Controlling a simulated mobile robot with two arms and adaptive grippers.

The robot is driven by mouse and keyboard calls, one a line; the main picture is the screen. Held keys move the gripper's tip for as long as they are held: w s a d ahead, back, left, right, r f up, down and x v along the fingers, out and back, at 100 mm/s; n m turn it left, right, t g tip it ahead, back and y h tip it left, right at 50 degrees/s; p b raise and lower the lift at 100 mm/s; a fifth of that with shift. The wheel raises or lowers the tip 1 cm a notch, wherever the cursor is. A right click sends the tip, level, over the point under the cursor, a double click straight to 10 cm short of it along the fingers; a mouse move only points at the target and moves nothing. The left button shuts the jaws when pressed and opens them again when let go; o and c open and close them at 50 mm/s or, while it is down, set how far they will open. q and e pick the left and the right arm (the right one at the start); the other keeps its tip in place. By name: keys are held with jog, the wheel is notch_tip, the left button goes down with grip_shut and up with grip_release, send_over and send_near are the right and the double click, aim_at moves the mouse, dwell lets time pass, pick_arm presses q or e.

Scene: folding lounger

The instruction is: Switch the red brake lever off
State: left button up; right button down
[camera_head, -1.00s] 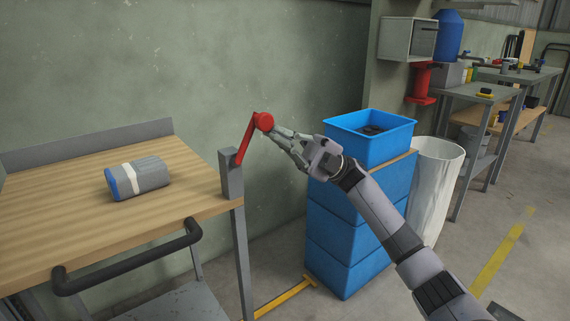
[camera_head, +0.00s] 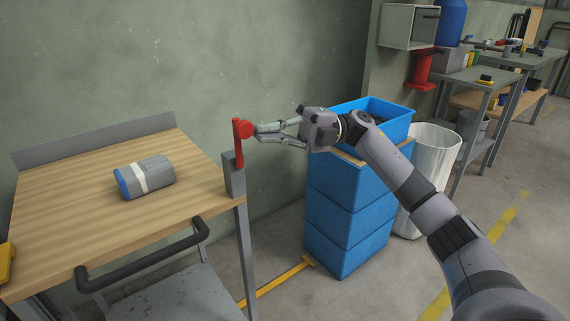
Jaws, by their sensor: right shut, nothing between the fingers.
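The red brake lever (camera_head: 238,142) stands nearly upright on a grey box (camera_head: 234,178) at the right corner of the wooden-topped cart. A round red knob sits at its upper end, on the right side. My right gripper (camera_head: 257,132) reaches in from the right, with its fingertips at the knob's right side. Its fingers are shut with nothing between them. Whether the tips touch the knob I cannot tell. My left gripper is not in view.
A grey and blue roll (camera_head: 146,177) lies on the wooden top (camera_head: 80,200). A black handle bar (camera_head: 140,258) runs along the cart's front. Stacked blue bins (camera_head: 345,215) stand behind my right arm, beside a white bin (camera_head: 432,165).

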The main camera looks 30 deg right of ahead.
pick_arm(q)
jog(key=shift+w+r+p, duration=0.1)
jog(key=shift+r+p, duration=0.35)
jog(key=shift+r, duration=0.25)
pick_arm(e)
jog(key=shift+a+r+h, duration=0.15)
jog(key=shift+a+h, duration=0.1)
jog(key=shift+h, duration=0.05)
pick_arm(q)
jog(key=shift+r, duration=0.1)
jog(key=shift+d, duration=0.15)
